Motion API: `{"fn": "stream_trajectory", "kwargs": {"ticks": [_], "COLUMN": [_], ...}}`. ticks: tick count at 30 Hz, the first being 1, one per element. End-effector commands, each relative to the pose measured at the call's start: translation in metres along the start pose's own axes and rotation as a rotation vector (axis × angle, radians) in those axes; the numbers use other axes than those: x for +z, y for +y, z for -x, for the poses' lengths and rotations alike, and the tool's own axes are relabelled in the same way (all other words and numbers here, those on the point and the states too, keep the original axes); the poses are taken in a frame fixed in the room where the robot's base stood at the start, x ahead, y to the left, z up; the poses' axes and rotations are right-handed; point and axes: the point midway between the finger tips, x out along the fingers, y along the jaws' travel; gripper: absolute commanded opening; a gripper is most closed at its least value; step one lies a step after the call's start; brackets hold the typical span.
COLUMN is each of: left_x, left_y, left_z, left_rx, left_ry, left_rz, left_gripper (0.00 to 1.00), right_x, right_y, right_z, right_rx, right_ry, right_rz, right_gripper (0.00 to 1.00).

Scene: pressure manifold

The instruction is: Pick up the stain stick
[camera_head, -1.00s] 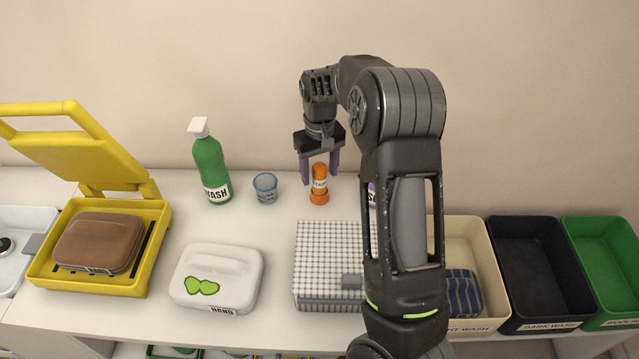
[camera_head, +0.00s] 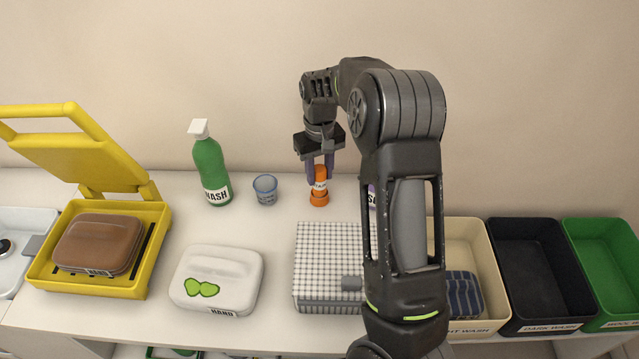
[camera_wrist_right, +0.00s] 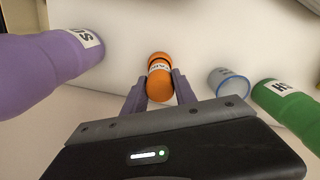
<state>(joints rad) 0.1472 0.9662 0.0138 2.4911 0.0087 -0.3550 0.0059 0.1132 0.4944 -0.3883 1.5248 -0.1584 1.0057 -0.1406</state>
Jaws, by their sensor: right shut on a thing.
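The stain stick (camera_head: 320,187) is an orange tube with a white label band, standing upright on the white counter behind the checked box. It also shows in the right wrist view (camera_wrist_right: 159,75). My right gripper (camera_head: 320,174) reaches down from above with its purple fingers on both sides of the stick's upper part. The right gripper is shut on the stick, whose base still appears to be on the counter. In the right wrist view the fingers (camera_wrist_right: 159,92) flank the stick. My left gripper is not in view.
A blue cup (camera_head: 265,189) and a green WASH bottle (camera_head: 211,170) stand left of the stick. A purple bottle (camera_wrist_right: 45,65) stands close by on its other side, mostly hidden behind my arm in the head view. A checked box (camera_head: 328,262) lies in front.

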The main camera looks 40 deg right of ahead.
Motion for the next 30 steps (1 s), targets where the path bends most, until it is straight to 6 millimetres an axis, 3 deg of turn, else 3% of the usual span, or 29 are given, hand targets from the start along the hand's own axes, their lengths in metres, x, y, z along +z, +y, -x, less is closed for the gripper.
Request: {"fn": "stream_trajectory", "kwargs": {"ticks": [14, 17, 27, 30], "left_x": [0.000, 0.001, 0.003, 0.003], "left_y": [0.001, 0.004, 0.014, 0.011], "left_z": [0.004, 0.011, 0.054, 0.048], "left_rx": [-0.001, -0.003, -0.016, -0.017], "left_ry": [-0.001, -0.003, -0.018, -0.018], "left_rz": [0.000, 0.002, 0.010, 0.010], "left_gripper": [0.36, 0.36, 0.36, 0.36], "right_x": [0.000, 0.000, 0.000, -0.001], "right_y": [0.000, 0.000, 0.000, 0.000], "right_z": [0.005, 0.017, 0.083, 0.090], "right_rx": [0.000, 0.000, 0.000, 0.000], "right_ry": [0.001, 0.001, 0.001, 0.003], "right_rz": [0.000, 0.000, 0.000, -0.001], "right_gripper": [0.00, 0.00, 0.00, 0.00]}}
